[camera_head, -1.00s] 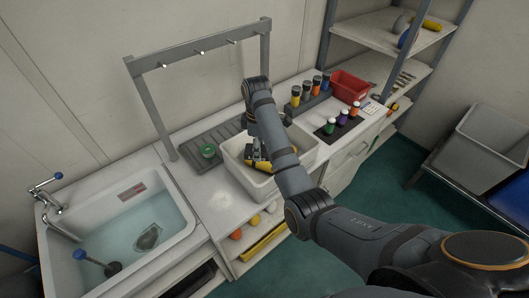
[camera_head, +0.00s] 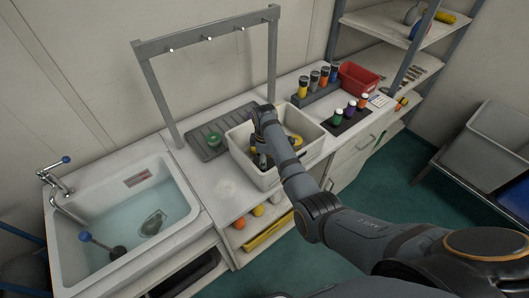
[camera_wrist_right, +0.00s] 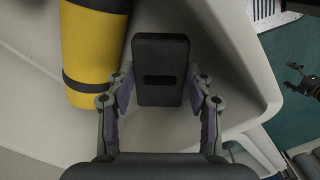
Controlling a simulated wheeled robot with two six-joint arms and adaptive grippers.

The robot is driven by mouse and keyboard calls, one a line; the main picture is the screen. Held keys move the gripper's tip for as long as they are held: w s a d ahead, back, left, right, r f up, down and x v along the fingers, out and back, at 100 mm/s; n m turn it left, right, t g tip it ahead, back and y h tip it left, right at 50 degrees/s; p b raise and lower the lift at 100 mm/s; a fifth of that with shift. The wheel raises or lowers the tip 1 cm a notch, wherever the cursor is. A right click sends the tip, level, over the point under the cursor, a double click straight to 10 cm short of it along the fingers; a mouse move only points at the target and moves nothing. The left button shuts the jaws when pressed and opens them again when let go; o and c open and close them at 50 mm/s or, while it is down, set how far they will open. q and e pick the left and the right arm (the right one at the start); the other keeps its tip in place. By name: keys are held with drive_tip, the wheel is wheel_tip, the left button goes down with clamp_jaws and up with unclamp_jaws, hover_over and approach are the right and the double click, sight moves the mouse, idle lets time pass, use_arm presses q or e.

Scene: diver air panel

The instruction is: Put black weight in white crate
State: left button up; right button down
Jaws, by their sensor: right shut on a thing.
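The black weight (camera_wrist_right: 160,60) is a flat, rounded block with a slot in its face. My right gripper (camera_wrist_right: 160,88) is shut on it, with a finger on each side. The white crate (camera_head: 262,178) stands on the counter in the head view. My right gripper reaches down into it there, and the arm hides part of its inside. In the right wrist view the weight is held within the crate's pale walls (camera_wrist_right: 235,60). I cannot tell whether the weight touches the floor of the crate.
A yellow cylinder (camera_wrist_right: 92,50) with a black band lies beside the weight in the crate. A sink (camera_head: 125,215) is at the left. Several bottles (camera_head: 318,80) and a red bin (camera_head: 358,77) stand to the right. A metal hook frame (camera_head: 205,38) rises behind the crate.

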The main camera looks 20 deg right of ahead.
drive_tip(key=shift+w+f, duration=0.15)
drive_tip(key=shift+f, duration=0.05)
wheel_tip(320, 180, down, 4)
drive_tip(key=shift+r, duration=0.2)
use_arm(q)
drive_tip(key=shift+s, duration=0.6)
use_arm(e)
drive_tip(key=c, duration=0.8)
unclamp_jaws()
drive_tip(key=shift+f, duration=0.15)
drive_tip(key=shift+s, duration=0.2)
use_arm(q)
drive_tip(key=shift+f+b, duration=0.6)
drive_tip(key=shift+f, duration=0.1)
use_arm(e)
wheel_tip(320, 180, up, 12)
drive_tip(key=shift+r, duration=0.15)
